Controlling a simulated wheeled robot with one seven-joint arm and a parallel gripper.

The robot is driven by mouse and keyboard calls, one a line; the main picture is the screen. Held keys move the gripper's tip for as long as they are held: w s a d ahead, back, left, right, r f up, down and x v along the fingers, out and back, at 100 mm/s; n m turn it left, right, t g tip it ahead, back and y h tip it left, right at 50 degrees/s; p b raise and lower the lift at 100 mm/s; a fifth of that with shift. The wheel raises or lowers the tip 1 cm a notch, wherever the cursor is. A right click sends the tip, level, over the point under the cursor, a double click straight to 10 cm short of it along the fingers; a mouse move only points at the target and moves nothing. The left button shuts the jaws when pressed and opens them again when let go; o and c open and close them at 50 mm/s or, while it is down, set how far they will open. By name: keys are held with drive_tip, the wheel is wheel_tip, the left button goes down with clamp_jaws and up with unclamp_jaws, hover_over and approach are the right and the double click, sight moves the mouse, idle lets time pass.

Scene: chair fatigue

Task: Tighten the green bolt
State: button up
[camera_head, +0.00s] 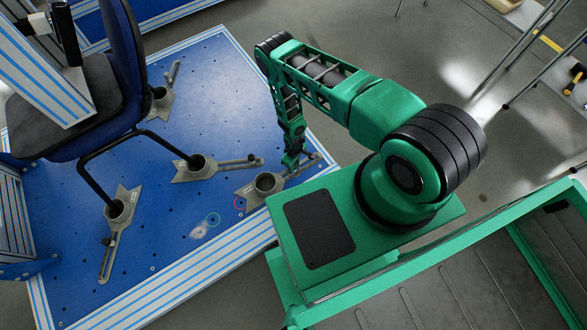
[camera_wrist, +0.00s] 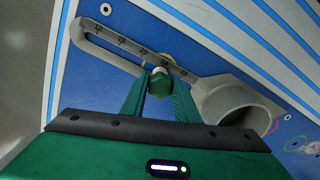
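The green bolt (camera_wrist: 160,80) stands in the slot of a grey slotted bracket (camera_wrist: 122,42) on the blue test plate. The bracket's numbered scale shows beside the slot, and its round cup (camera_wrist: 235,103) is at the right. My gripper (camera_wrist: 160,88) has its two green fingers on either side of the bolt's head, and they look closed against it. In the head view my gripper (camera_head: 291,160) points down over the bracket (camera_head: 265,184) nearest my base. The bolt itself is hidden there by my fingers.
Similar brackets (camera_head: 200,167) hold the legs of a dark blue chair (camera_head: 125,45) at the left. A red ring (camera_head: 239,204) and a green ring (camera_head: 213,219) lie on the blue plate (camera_head: 170,245). The plate's near part is mostly clear.

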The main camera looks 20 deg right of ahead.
drive_tip(key=m, duration=0.3)
drive_tip(key=shift+m, duration=0.4)
drive_tip(key=m, duration=0.4)
drive_tip(key=o, duration=1.1)
drive_tip(key=shift+c, duration=0.2)
drive_tip(key=shift+r, duration=0.15)
wheel_tip(320, 180, up, 10)
drive_tip(key=shift+r, duration=0.2)
